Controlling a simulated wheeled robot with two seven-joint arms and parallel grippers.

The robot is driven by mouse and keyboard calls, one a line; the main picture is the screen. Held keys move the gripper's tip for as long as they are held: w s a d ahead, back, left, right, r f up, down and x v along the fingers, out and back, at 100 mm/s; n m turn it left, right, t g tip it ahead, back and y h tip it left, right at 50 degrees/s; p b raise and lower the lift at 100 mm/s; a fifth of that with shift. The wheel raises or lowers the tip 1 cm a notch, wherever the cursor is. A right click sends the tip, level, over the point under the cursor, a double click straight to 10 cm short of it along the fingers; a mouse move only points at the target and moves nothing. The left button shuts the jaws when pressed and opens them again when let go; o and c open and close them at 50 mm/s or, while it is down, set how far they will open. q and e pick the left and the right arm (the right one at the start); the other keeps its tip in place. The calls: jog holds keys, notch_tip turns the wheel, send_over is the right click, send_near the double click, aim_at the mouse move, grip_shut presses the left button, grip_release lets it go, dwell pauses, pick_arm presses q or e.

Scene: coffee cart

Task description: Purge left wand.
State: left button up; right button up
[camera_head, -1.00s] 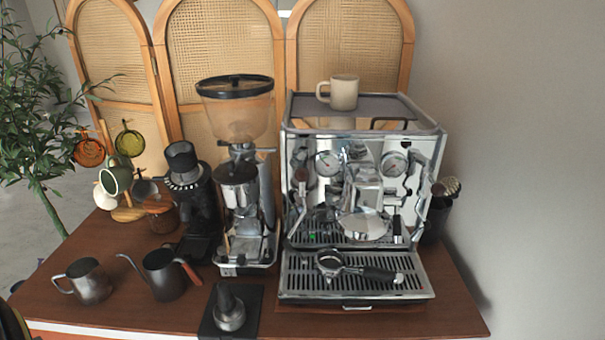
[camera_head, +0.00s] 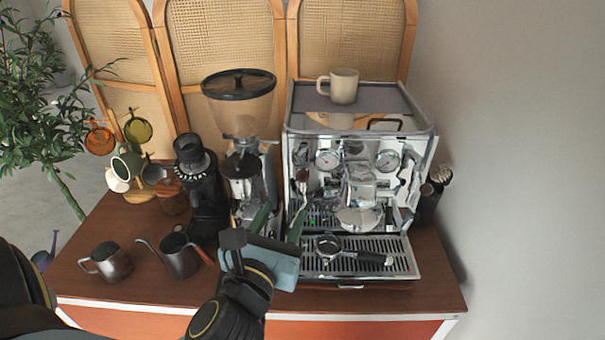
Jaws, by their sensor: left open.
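The espresso machine (camera_head: 360,120) stands at the right of the cart, chrome, with two round gauges. The slim left wand (camera_head: 303,190) hangs at the left of its front, its lower part partly hidden by my gripper. My left gripper (camera_head: 279,221) is open, its two green fingers pointing up in front of the machine's left front edge. The right finger is close to the wand in the picture; I cannot tell whether they touch. Nothing shows between the fingers. My right gripper is not in view.
A portafilter (camera_head: 350,252) lies on the drip tray (camera_head: 400,262). A large grinder (camera_head: 240,105) stands left of the machine, partly behind my gripper. A kettle (camera_head: 180,257) and a pitcher (camera_head: 110,264) stand at the left front. A cup (camera_head: 344,86) sits on the machine.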

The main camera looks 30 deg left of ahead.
aim_at(301, 179)
pick_arm(q)
jog(key=b+x, duration=0.3)
jog(key=x, duration=0.2)
jog(key=shift+w+f+b, duration=0.15)
jog(key=shift+w+b, duration=0.05)
jog(key=shift+b, duration=0.15)
jog(key=x, duration=0.5)
jog(key=shift+w+a+p, duration=0.1)
jog(key=shift+w+p, duration=0.2)
jog(key=shift+w+a, duration=0.2)
jog(key=shift+w, duration=0.5)
jog(key=shift+c, duration=0.2)
jog(key=c, duration=0.9)
jog(key=shift+s+f+b, duration=0.1)
jog(key=shift+f+b, duration=0.15)
jog(key=shift+b, duration=0.5)
jog(key=shift+s+d+f+m+t+b, duration=0.1)
jog(key=shift+f+m+t+b, duration=0.3)
jog(key=shift+t+b, duration=1.25)
jog(key=shift+s+d+f+m+t+b, duration=0.1)
jog(key=shift+f+m+t+b, duration=0.3)
jog(key=shift+b, duration=2.35)
jog(key=shift+s+d+f+m+t+b, duration=0.1)
jog(key=shift+f+m+t+b, duration=0.3)
jog(key=shift+t+b, duration=1.25)
jog(key=shift+r+g+b, duration=0.15)
jog(key=shift+g+b, duration=0.35)
jog(key=shift+g, duration=0.1)
